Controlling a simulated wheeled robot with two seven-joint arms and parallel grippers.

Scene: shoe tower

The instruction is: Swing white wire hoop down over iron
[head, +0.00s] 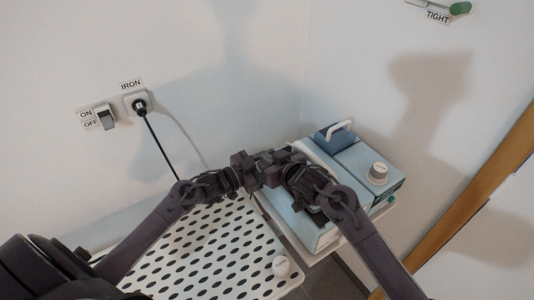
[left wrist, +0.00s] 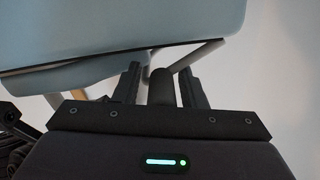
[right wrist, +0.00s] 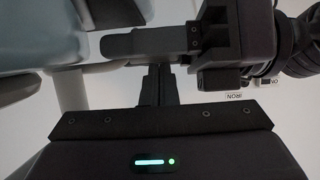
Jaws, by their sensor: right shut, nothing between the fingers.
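The blue steam-iron unit (head: 362,165) stands at the board's right end. The iron is largely hidden by my arms, and I cannot separate its outline. A pale bar, apparently part of the white wire hoop, crosses above the fingers in the left wrist view (left wrist: 198,54) and stands left of the right fingers in the right wrist view (right wrist: 72,90). My left gripper (head: 251,162) has its fingers apart, with an unclear dark rounded shape between them. My right gripper (head: 272,158) is shut and empty, close beside the left one near the unit's left side.
A grey knob (head: 377,173) and a white arch (head: 339,127) top the unit. A switch (head: 105,118) and plugged-in cord (head: 140,105) are on the wall.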

